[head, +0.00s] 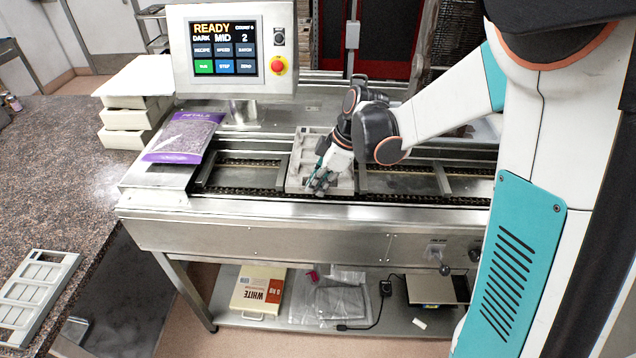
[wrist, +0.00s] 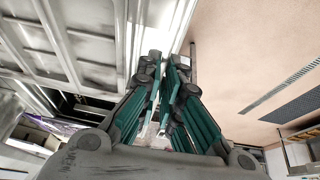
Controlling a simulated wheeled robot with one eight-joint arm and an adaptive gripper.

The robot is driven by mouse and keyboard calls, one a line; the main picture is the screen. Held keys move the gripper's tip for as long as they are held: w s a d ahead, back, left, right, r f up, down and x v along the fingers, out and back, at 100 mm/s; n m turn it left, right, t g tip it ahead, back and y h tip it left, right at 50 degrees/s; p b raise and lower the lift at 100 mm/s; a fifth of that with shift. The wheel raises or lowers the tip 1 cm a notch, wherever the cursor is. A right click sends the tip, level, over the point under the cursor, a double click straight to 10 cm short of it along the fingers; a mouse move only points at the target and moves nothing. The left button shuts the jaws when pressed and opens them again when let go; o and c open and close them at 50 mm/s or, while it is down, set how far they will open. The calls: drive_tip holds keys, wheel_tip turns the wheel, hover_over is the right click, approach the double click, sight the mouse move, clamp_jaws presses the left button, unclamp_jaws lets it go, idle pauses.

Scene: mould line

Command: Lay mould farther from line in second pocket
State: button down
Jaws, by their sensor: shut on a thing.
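A light grey mould (head: 307,147) with several cavities lies over a chain pocket of the line, between two crossbars. Its lower right part is hidden behind my gripper (head: 322,181). My gripper points down at the mould's near side and is shut on its edge. In the wrist view the mould (wrist: 75,45) fills the upper left, beside the teal fingers (wrist: 163,75). I cannot tell whether it is fully seated. A second, similar mould (head: 38,290) lies flat on the speckled counter at the lower left. Empty pockets (head: 240,172) show to the left and right of the held mould.
A petals bag (head: 183,137) lies on the line's left end, beneath the control panel (head: 228,50), which reads READY, DARK, MID 2. White trays (head: 130,110) are stacked behind. The line's steel front edge (head: 250,205) runs below the gripper.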

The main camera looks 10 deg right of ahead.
drive_tip(key=shift+f+b, duration=2.65)
drive_tip(key=shift+f, duration=0.75)
drive_tip(key=c, duration=1.7)
unclamp_jaws()
drive_tip(key=shift+d, duration=0.1)
drive_tip(key=v, duration=1.2)
drive_tip(key=s+f+m+t+h+b, duration=0.2)
drive_tip(key=s+m+b, duration=0.1)
drive_tip(key=s+m, duration=0.4)
drive_tip(key=s+f+m+t+h+b, duration=0.2)
drive_tip(key=s+m, duration=0.5)
drive_tip(key=s, duration=0.5)
drive_tip(key=shift+s+t+b, duration=0.35)
drive_tip(key=shift+t+b, duration=0.35)
drive_tip(key=shift+b, duration=0.15)
